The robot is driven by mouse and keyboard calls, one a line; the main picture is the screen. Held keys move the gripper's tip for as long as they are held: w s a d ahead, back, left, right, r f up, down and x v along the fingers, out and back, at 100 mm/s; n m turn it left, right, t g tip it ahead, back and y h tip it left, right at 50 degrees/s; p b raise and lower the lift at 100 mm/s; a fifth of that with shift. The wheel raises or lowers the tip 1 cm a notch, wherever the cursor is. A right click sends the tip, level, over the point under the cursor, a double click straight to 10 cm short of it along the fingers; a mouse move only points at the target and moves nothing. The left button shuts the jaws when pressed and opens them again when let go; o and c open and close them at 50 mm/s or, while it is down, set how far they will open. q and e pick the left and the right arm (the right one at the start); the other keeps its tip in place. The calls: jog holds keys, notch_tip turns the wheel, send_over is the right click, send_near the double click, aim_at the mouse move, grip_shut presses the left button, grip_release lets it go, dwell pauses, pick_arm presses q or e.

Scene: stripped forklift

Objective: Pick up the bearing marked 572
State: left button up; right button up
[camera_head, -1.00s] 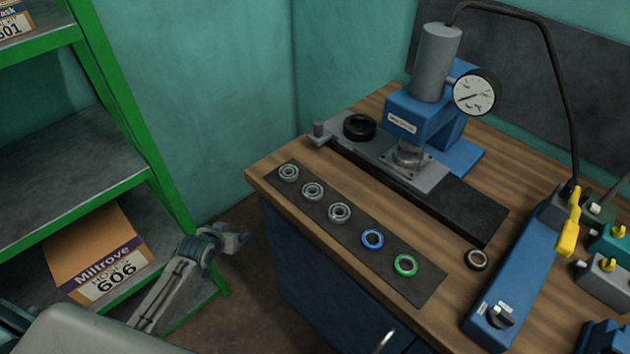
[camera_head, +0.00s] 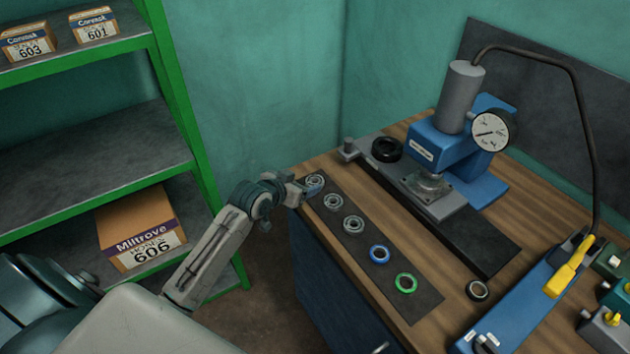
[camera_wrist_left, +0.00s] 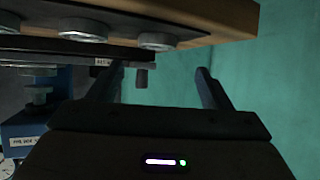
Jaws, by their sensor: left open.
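Several bearings lie in a row on a dark mat (camera_head: 330,240) on the wooden bench: three grey ones (camera_head: 315,181), (camera_head: 333,202), (camera_head: 353,224), one with a blue ring (camera_head: 380,254) and one with a green ring (camera_head: 405,283). No number on them is readable, so I cannot tell which is 572. My left gripper (camera_head: 306,188) is open and empty at the bench's left corner, beside the leftmost grey bearing. In the left wrist view its fingers (camera_wrist_left: 158,86) stand apart, with grey bearings (camera_wrist_left: 158,40), (camera_wrist_left: 82,30) above them in the picture. My right gripper is out of view.
A blue press (camera_head: 440,150) with a gauge (camera_head: 492,131) stands behind the mat, with a black ring (camera_head: 387,149) on its base. Another small bearing (camera_head: 478,290) lies right of the mat. A green-framed shelf (camera_head: 185,110) with boxes (camera_head: 145,235) stands left.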

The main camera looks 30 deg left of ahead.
aim_at(317, 180)
pick_arm(q)
jog(key=shift+p+x, duration=0.5)
jog(key=shift+x, duration=0.4)
jog(key=shift+w+d+f+p, duration=0.2)
jog(key=shift+w+f+p, duration=0.05)
jog(key=shift+w+f, duration=0.2)
jog(key=shift+w+d+f+p, duration=0.2)
jog(key=shift+w+f, duration=0.15)
jog(key=shift+w, duration=0.1)
jog(key=shift+w+d+f, duration=0.1)
jog(key=shift+w+f, duration=0.3)
jog(key=shift+w, duration=0.15)
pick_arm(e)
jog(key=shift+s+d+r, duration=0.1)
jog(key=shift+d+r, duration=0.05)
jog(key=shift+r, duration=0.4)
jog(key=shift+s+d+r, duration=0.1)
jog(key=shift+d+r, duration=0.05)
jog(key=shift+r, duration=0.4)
pick_arm(q)
jog(key=shift+c, duration=0.2)
jog(key=c, duration=1.1)
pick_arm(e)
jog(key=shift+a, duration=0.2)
